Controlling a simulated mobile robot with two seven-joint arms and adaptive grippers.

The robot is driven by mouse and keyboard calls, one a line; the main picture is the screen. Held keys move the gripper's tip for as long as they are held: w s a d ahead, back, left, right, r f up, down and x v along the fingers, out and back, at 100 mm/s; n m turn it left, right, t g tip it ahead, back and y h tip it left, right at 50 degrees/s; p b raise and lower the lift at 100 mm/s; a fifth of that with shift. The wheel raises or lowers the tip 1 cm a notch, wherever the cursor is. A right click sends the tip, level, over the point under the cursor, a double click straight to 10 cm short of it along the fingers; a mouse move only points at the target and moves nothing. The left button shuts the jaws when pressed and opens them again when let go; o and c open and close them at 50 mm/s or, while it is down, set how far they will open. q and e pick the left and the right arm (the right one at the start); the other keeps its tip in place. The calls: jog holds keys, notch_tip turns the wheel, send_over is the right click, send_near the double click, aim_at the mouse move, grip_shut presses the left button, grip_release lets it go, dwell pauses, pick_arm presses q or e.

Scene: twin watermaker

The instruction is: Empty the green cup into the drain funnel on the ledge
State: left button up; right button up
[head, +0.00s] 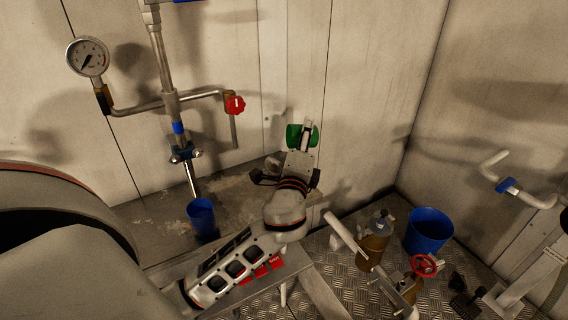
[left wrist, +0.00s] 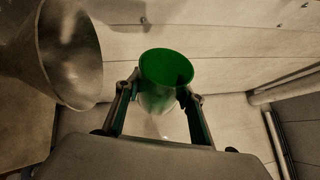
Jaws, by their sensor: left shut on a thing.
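The green cup (head: 293,137) is held in my left gripper (head: 302,136), in front of the back wall in the head view. In the left wrist view the green cup (left wrist: 166,66) sits between the two fingers of my left gripper (left wrist: 164,92), which are shut on it. Its round green end faces up in that picture; I cannot tell its tilt or contents. A large grey metal funnel (left wrist: 70,52) is to the left of the cup, apart from it, in the left wrist view. The funnel is not clear in the head view. My right gripper is not in view.
A blue cup (head: 202,217) stands on the ledge (head: 150,222) below a pipe with a red valve knob (head: 235,105) and a pressure gauge (head: 88,57). On the floor at right are a blue bucket (head: 429,232), a brown container (head: 372,252) and a red handwheel (head: 425,266).

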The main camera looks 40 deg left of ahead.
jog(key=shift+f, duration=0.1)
pick_arm(q)
jog(key=shift+r+n+b, duration=0.1)
jog(key=shift+n+b, duration=0.3)
jog(key=shift+b, duration=0.1)
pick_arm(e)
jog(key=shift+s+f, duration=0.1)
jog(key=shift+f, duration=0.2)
pick_arm(q)
jog(key=shift+s, duration=0.1)
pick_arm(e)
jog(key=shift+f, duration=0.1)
pick_arm(q)
jog(key=shift+a+n+y+b, duration=0.1)
jog(key=shift+n+y+b, duration=0.2)
jog(key=shift+r, duration=0.15)
jog(key=shift+n+t+b, duration=0.3)
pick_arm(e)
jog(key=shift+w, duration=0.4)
pick_arm(q)
jog(key=shift+s, duration=0.1)
jog(key=shift+a+r+n+b, duration=0.1)
jog(key=shift+n+b, duration=0.2)
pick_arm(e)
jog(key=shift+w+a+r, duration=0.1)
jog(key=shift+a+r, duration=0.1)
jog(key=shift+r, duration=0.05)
